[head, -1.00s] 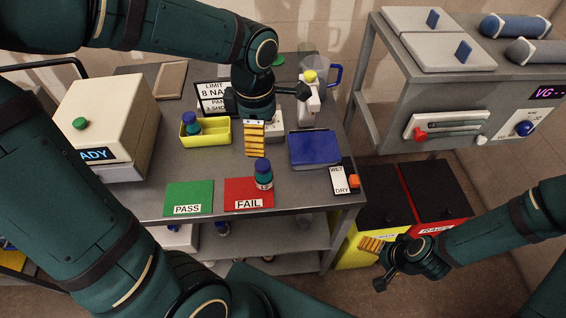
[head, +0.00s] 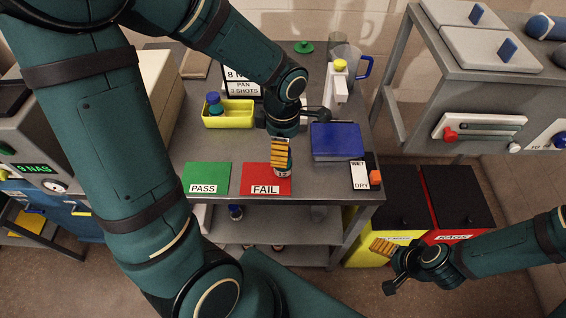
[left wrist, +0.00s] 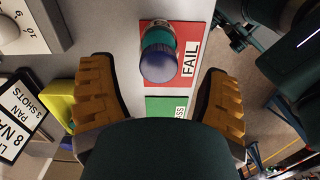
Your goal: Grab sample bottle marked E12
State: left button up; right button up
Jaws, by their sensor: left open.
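A sample bottle (head: 283,172) with a teal body stands upright on the red FAIL mat (head: 256,184). Its label is partly covered and seems to end in "12". In the left wrist view the bottle (left wrist: 160,52) shows its blue cap from above, between my two orange finger pads. My left gripper (head: 281,150) is open and empty, just above and behind the bottle in the head view. A second bottle with a blue cap (head: 214,102) stands in the yellow tray (head: 240,120). My right gripper (head: 387,266) is off the bench at the lower right; its jaw state is unclear.
A green PASS mat (head: 206,175) lies left of the FAIL mat. A blue book (head: 337,140) and a WET/DRY card (head: 360,175) are to the right. A white dispenser with a yellow top (head: 338,85) and a clear jug (head: 347,62) stand behind.

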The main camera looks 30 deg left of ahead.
pick_arm(q)
notch_tip(320, 180, down, 3)
jog(key=shift+w+r, duration=0.1)
jog(key=shift+r, duration=0.1)
jog(key=c, duration=1.3)
jog(key=shift+r, duration=0.1)
